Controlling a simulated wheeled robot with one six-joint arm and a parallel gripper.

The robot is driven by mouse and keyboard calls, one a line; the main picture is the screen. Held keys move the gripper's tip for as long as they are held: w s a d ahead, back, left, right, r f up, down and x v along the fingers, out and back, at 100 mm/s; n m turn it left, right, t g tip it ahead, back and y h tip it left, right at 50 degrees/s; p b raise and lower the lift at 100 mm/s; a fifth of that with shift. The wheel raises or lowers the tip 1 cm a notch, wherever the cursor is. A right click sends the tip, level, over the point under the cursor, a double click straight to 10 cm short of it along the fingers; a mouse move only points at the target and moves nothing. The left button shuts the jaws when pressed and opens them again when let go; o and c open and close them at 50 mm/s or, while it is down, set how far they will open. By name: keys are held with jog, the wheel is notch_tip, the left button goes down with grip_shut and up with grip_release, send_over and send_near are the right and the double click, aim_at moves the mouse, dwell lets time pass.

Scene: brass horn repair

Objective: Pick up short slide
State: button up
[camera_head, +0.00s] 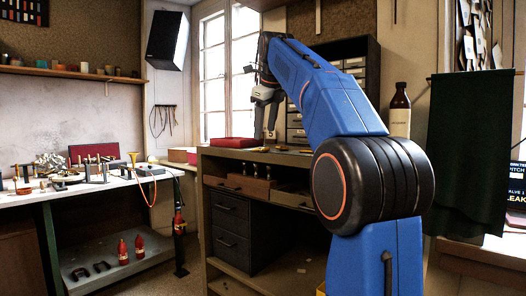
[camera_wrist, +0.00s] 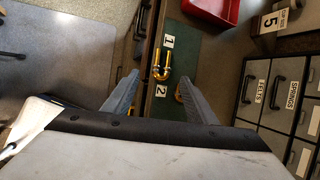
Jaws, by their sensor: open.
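A small brass U-shaped slide (camera_wrist: 161,66) lies on a dark green mat (camera_wrist: 188,50) in the wrist view, between number cards 1 (camera_wrist: 168,41) and 2 (camera_wrist: 161,91). My gripper (camera_wrist: 158,84) is open and empty, its two grey fingers on either side of the slide in the picture, above it and apart from it. Another brass piece (camera_wrist: 178,93) is partly hidden by the right finger. I cannot tell for certain which is the short slide. In the head view my gripper (camera_head: 270,118) points down over the bench, above small brass pieces (camera_head: 262,150).
A red tray (camera_wrist: 212,10) lies beside the mat, also on the bench in the head view (camera_head: 234,142). Labelled drawers (camera_wrist: 280,92) stand close on the right. A second bench (camera_head: 105,183) holds many tools.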

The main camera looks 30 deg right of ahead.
aim_at(262, 149)
jog(key=shift+x, duration=3.5)
jog(key=shift+w+d+r, duration=0.1)
jog(key=shift+d, duration=0.05)
jog(key=shift+c, duration=0.7)
jog(key=c, duration=1)
